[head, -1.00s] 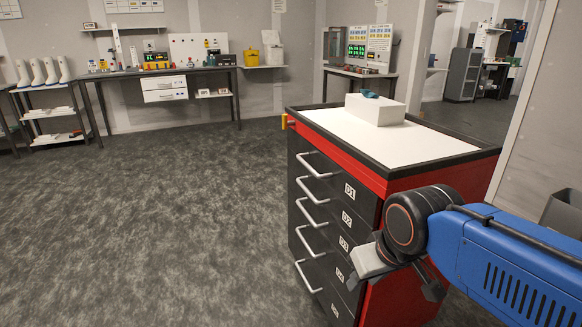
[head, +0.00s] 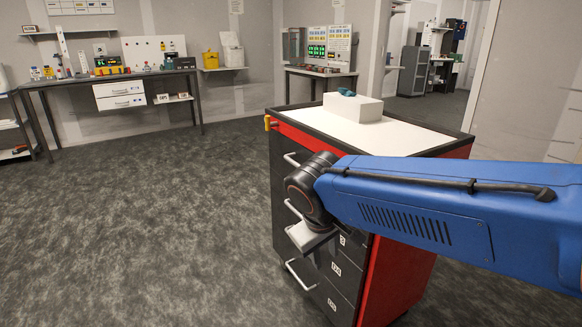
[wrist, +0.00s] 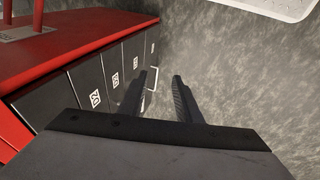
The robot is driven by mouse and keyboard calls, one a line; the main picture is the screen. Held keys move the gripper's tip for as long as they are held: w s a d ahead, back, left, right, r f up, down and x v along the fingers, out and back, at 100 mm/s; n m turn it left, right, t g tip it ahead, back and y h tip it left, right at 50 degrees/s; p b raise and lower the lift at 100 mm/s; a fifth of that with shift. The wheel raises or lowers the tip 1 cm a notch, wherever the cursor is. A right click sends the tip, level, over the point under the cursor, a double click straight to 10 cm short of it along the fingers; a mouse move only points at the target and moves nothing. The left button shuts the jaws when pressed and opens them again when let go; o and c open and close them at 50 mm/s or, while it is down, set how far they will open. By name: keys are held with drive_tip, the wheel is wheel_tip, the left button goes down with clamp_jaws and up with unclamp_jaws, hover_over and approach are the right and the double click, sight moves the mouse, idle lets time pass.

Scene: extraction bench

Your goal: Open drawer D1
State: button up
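The red and black drawer cabinet (head: 398,255) stands ahead in the head view, its drawers looking shut. The top drawer's handle (head: 291,160) shows left of my arm; its D1 label is hidden behind my arm.
A white box (head: 353,108) with a teal item on it stands on the cabinet top (head: 400,138). A workbench (head: 60,84) is at the back left, and another bench (head: 322,72) stands behind the cabinet. The floor (head: 150,220) left of the cabinet is clear.

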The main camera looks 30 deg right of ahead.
drive_tip(key=w+d+r+h, duration=0.2)
drive_tip(key=w+d+h, duration=0.1)
drive_tip(key=w, duration=0.3)
drive_tip(key=n+t+h, duration=0.4)
drive_tip(key=h, duration=0.4)
approach(296, 166)
drive_tip(key=x, duration=1.1)
drive_tip(key=shift+w+a, duration=0.1)
drive_tip(key=shift+c, duration=0.7)
clamp_jaws()
